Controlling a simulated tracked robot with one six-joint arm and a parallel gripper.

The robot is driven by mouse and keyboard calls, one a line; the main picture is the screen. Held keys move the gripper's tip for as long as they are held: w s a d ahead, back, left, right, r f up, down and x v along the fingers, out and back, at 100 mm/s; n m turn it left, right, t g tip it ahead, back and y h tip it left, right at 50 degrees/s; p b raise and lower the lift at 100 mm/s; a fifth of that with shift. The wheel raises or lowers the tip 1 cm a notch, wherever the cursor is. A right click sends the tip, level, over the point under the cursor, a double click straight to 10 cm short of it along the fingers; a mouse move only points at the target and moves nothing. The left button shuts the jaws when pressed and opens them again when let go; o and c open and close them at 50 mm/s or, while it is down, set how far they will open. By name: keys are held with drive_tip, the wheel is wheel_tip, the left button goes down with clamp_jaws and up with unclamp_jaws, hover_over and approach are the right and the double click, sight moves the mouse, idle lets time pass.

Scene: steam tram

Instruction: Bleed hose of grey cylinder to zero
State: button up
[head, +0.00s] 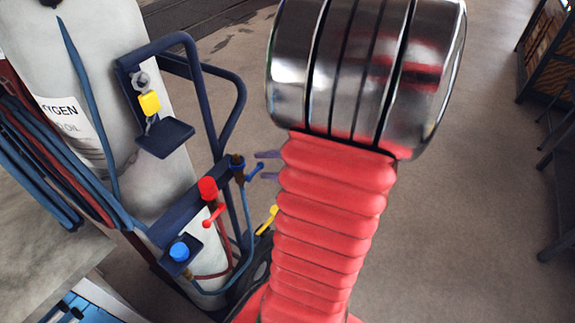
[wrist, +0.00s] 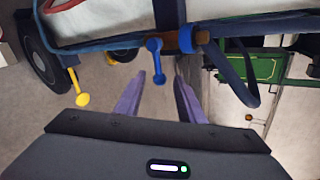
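The grey cylinder (head: 95,60), with a partly hidden label reading "...YGEN" and "OIL", leans in a dark blue cart at left in the head view. A blue lever (head: 255,171) sits by a brown fitting on the cart; the lever also shows in the wrist view (wrist: 155,60), hanging down. A blue hose (head: 85,90) runs down the cylinder. My gripper (head: 265,166) is just right of the blue lever. In the wrist view my gripper (wrist: 159,80) has its purple fingers apart, with the lever's lower end between the tips. I cannot tell whether they touch.
A red-capped valve with red lever (head: 207,190), a blue cap (head: 180,250) and a yellow lever (head: 268,220) are close by on the cart. A yellow tag (head: 149,103) hangs higher. Coiled hoses (head: 60,165) hang left. The floor at right is clear up to dark shelving (head: 548,60).

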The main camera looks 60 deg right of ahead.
drive_tip(key=v, duration=0.7)
drive_tip(key=shift+s+a, duration=0.1)
idle(0.6)
drive_tip(key=a+n+g+y, duration=0.7)
drive_tip(key=a+n+g, duration=0.4)
drive_tip(key=a+n, duration=0.65)
drive_tip(key=w+a+r+n+t+h, duration=0.2)
drive_tip(key=w+a+r+h, duration=0.1)
drive_tip(key=a+r, duration=0.2)
drive_tip(key=w+a+r+n+t+h, duration=0.1)
drive_tip(key=w+a+r+t+h, duration=0.1)
drive_tip(key=a, duration=0.5)
wheel_tip(320, 180, up, 3)
drive_tip(key=shift+w+a+f+n+h, duration=0.2)
drive_tip(key=shift+w+n+h, duration=0.25)
drive_tip(key=shift+h, duration=0.65)
drive_tip(key=shift+w, duration=0.1)
drive_tip(key=shift+a, duration=0.1)
drive_tip(key=shift+c, duration=0.5)
